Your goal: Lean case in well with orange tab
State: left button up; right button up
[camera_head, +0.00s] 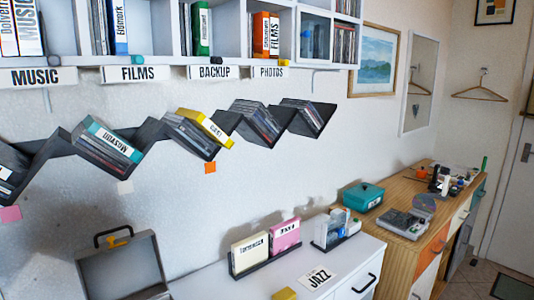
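An orange tab (210,167) is on the wall just below one well of the dark zigzag shelf (62,140). In that well a yellow case (205,128) with dark lettering leans tilted against several dark cases (188,136). A teal case (108,139) leans in the well to its left. A cream case (249,254) and a pink case (285,235) stand upright in a black rack on the white cabinet. Which case the task means I cannot tell. Neither of my grippers shows in this view.
A pink tab (10,213) and a white tab (125,187) mark other wells. A grey open box (122,268) with a black handle stands at lower left. A JAZZ card (317,278) lies on the cabinet. A yellow object (284,294) is cut off at the bottom edge.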

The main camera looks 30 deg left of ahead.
aim_at(201, 121)
jog(key=i+l, duration=0.1)
jog(key=l, duration=0.15)
jog(key=i+l, duration=0.15)
jog(key=i+l+u, duration=0.1)
jog(key=l+u, duration=0.2)
jog(key=i+l+u, duration=0.1)
jog(key=l+u, duration=0.5)
jog(key=l, duration=0.2)
jog(key=u, duration=0.25)
